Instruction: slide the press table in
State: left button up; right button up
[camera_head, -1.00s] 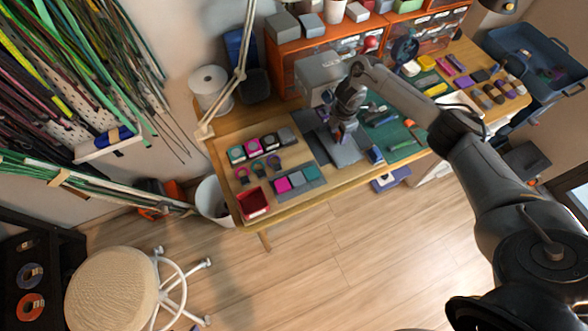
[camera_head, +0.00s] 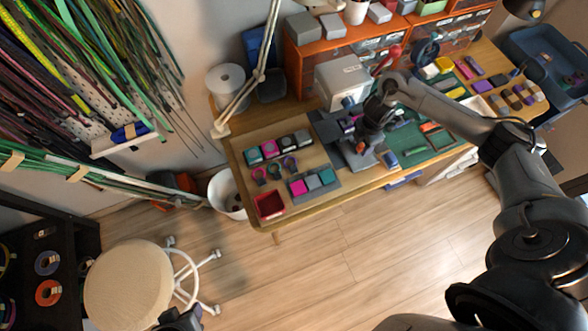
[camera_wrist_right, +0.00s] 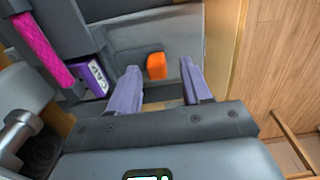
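The press (camera_head: 342,80) is a light grey machine at the back of the workbench. Its dark grey table (camera_head: 352,158) juts out toward the bench's front edge, partly hidden by my right gripper (camera_head: 362,143). In the right wrist view, my right gripper's two purplish fingers (camera_wrist_right: 160,90) are apart with nothing between their tips. A small orange block (camera_wrist_right: 156,66) shows just beyond the gap, against a grey surface (camera_wrist_right: 178,45). I cannot tell whether the fingers touch that surface. A dark part at the bottom edge, seemingly my left gripper (camera_head: 180,320), is mostly cut off.
A purple box (camera_wrist_right: 97,77) marked "CAP" sits left of the fingers in the wrist view. Several coloured blocks and a red tray (camera_head: 269,205) lie left of the press. A green mat (camera_head: 408,142) with tools lies right.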

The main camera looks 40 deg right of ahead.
notch_tip(320, 180, up, 9)
jog(key=p, duration=0.4)
jog(key=s+a+f, duration=0.1)
jog(key=a+f, duration=0.1)
jog(key=a, duration=0.3)
jog(key=s+a+f+y, duration=0.1)
jog(key=a+f, duration=0.2)
jog(key=a, duration=0.2)
jog(key=s+a+f+n+y, duration=0.1)
jog(key=a+f, duration=0.1)
jog(key=a, duration=0.4)
jog(key=shift+s+f+t, duration=0.2)
jog(key=shift+f+t, duration=0.05)
jog(key=shift+t, duration=0.05)
jog(key=shift+t+y, duration=0.3)
jog(key=shift+y, duration=0.4)
jog(key=a, duration=0.2)
jog(key=s+a, duration=0.1)
jog(key=a, duration=0.1)
jog(key=a+f, duration=0.1)
jog(key=a, duration=0.1)
jog(key=shift+s, duration=0.25)
jog(key=s+a+r+m+t+y, duration=0.1)
jog(key=a+t, duration=0.1)
jog(key=a, duration=0.7)
jog(key=shift+s+a+r+m, duration=0.15)
jog(key=shift+s+a+m, duration=0.05)
jog(key=shift+m, duration=0.2)
